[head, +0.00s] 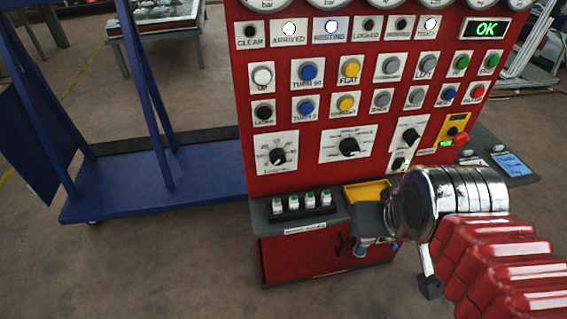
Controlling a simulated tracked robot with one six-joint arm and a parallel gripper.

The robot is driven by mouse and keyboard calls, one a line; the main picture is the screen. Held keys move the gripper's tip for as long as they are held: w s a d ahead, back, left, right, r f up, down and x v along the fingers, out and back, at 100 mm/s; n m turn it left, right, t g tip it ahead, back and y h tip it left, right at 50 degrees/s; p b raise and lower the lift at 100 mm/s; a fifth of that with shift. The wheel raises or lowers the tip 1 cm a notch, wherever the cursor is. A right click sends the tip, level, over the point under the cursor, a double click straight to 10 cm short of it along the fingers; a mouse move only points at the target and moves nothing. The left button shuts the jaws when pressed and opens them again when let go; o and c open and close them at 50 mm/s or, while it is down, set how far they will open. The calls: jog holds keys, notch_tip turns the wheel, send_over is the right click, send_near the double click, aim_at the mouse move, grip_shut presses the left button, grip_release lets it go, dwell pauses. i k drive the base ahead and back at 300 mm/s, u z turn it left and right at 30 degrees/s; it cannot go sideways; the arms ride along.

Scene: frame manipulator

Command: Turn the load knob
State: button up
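A red control panel (300,178) stands in front of me. Its lower row has a black knob (277,155) on a white plate with a number scale at left. A tall white plate at right bears an upper black knob (410,136) and a lower one (398,163). The labels are too small to tell which is the load knob.
Below the panel, a grey shelf holds several small white-and-green items (303,201) and a yellow tray (366,190), partly behind my arm. A blue frame cart (160,190) stands at left.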

aim_at(278, 157)
jog(key=z, duration=0.05)
jog(key=k, duration=1.25)
jog(key=u, duration=1.35)
jog(key=i, duration=1)
jog(key=u, duration=0.05)
